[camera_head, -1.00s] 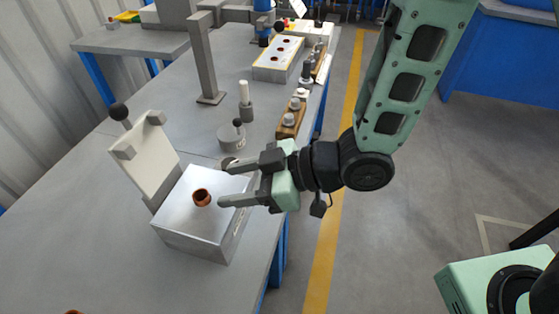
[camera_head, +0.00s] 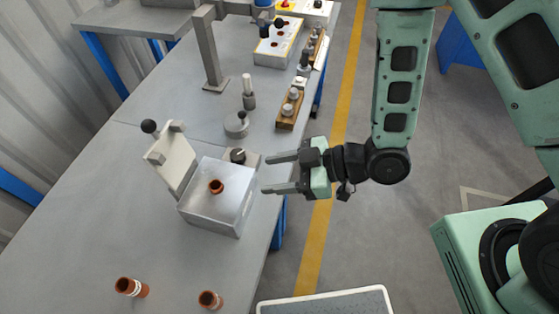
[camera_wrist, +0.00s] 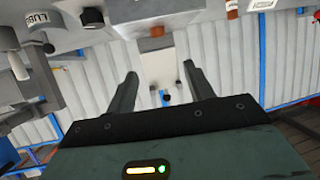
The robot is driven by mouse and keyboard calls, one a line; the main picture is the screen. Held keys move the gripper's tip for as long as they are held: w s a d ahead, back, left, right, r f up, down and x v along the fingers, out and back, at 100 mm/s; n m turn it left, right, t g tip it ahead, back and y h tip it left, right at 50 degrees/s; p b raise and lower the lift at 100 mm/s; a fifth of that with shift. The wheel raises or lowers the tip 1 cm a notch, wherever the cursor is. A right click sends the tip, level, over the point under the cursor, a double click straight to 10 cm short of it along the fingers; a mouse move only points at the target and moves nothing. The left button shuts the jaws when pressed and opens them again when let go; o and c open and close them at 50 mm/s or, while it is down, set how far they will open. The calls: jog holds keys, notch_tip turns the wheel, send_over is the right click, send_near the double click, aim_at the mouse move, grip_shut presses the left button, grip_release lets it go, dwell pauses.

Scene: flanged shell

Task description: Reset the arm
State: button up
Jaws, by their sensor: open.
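In the wrist view my gripper (camera_wrist: 160,82) also shows open, with nothing between the fingers. A silver block (camera_head: 213,217) sits on the bench to the left of my gripper, apart from it. A copper-coloured flanged shell (camera_head: 216,187) sits in the top of the block. The block also shows in the wrist view (camera_wrist: 140,42). A pale tilted plate with a black knob (camera_head: 170,158) stands open behind the block.
Open floor lies right of the bench.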

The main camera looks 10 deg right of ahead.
jog(key=shift+d+r, duration=0.1)
jog(key=shift+d, duration=0.15)
dwell(0.5)
jog(key=w+d+r+m+h, duration=0.3)
jog(key=d+r+h, duration=0.2)
jog(key=r+h, duration=0.3)
jog(key=s+d+r+m+g+h, duration=0.2)
jog(key=s+d+r+m+h, duration=0.2)
jog(key=s+r, duration=0.4)
jog(key=s+d+m, duration=0.1)
jog(key=s, duration=0.2)
jog(key=shift+s+d+r+g+h, duration=0.15)
jog(key=shift+s+r+g+h, duration=0.15)
jog(key=shift+r+h, duration=0.1)
